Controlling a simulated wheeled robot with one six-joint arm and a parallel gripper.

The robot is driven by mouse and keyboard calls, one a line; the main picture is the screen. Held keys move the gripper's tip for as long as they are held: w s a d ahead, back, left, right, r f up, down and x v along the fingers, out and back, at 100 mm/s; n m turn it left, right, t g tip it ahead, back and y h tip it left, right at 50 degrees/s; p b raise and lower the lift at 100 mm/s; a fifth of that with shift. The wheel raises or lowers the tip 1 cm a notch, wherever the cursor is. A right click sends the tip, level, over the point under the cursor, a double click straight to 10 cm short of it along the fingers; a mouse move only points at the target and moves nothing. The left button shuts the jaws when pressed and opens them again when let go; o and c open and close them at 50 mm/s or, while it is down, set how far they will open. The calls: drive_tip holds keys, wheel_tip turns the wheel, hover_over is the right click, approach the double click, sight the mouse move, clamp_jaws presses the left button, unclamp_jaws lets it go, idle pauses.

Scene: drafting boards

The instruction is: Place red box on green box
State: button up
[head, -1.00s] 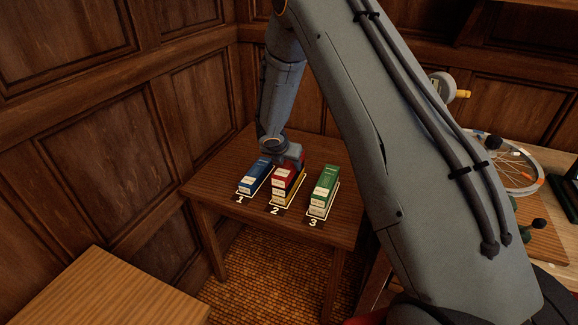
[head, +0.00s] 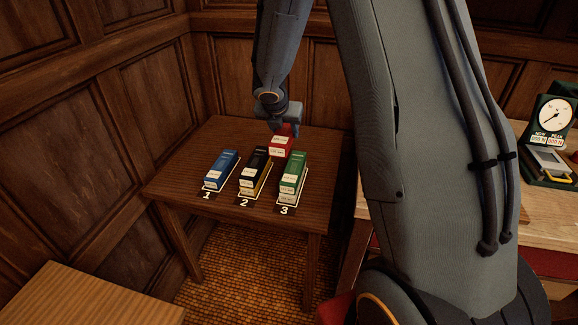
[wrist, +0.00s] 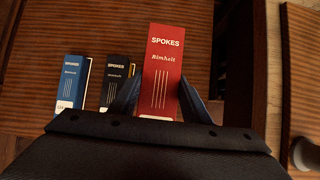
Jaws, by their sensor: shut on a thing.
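The red box (head: 281,146) is held in my gripper (head: 283,127), up above the back of the small table. In the wrist view the red box (wrist: 161,70) sits upright between the two fingers of my gripper (wrist: 158,95), its label reading SPOKES. The green box (head: 292,173) is at spot 3, on top of a pale box. The red box is behind and slightly left of the green box, apart from it. The green box cannot be seen in the wrist view.
A black box (head: 254,166) lies on a yellow box (head: 262,188) at spot 2. A blue box (head: 221,165) stands at spot 1. The back of the small table (head: 225,130) is bare. A gauge device (head: 552,118) stands on the bench at right.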

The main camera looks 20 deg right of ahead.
drive_tip(key=s+d, duration=0.2)
drive_tip(key=b, duration=0.2)
approach(295, 162)
drive_tip(key=shift+w+d+r, duration=0.25)
drive_tip(key=shift+w+d, duration=0.2)
drive_tip(key=shift+w, duration=0.1)
drive_tip(key=shift+w+d+r, duration=0.2)
drive_tip(key=shift+w+d, duration=0.2)
drive_tip(key=shift+w, duration=0.15)
drive_tip(key=shift+f+b, duration=0.85)
drive_tip(key=shift+f, duration=1.75)
drive_tip(key=shift+f, duration=0.15)
drive_tip(key=o, duration=1.2)
